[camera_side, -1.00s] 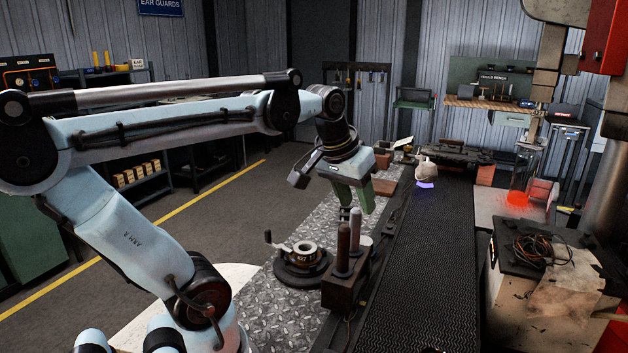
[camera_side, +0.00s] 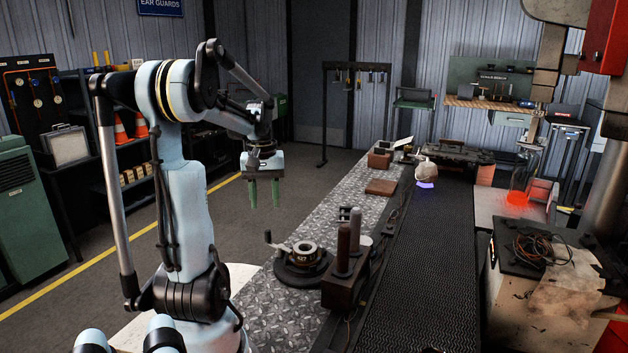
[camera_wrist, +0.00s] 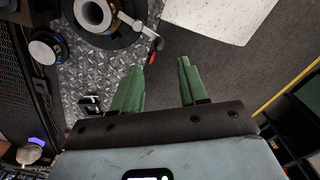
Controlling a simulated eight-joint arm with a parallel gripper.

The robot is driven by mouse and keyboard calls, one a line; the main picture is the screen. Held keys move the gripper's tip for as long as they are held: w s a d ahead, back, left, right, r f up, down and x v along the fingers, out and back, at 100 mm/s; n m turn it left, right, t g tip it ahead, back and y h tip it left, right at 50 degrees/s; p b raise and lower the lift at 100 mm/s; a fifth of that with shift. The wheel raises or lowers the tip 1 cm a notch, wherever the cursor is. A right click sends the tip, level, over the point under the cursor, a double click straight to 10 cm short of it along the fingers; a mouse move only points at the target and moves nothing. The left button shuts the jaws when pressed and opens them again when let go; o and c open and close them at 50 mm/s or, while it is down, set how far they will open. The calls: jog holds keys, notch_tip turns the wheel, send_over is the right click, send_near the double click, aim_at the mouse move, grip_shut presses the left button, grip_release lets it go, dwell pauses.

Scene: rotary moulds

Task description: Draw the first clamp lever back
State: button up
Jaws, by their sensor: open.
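A round dark mould (camera_side: 303,262) marked 427, with a pale ring on top, sits on the chequer-plate bench. A lever (camera_side: 274,242) juts from its left side. In the wrist view the mould (camera_wrist: 92,14) is at the top edge, partly cut off, and the pale lever (camera_wrist: 138,26) with a red end reaches right from it. My gripper (camera_side: 264,198) is open and empty, with green fingers pointing down. It hangs above and behind the lever in the side view. In the wrist view my gripper (camera_wrist: 160,72) is below the lever's red end and apart from it.
A dark block (camera_side: 340,288) holding upright cylinders stands right of the mould. A black conveyor belt (camera_side: 425,250) runs beyond it, bearing a pale lump (camera_side: 427,172). A brown slab (camera_side: 381,187) lies farther back on the bench. Open floor (camera_side: 240,210) lies left of the bench.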

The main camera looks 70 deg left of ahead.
aim_at(267, 231)
notch_tip(267, 231, down, 10)
jog(key=shift+r, duration=0.25)
dwell(0.4)
grip_shut()
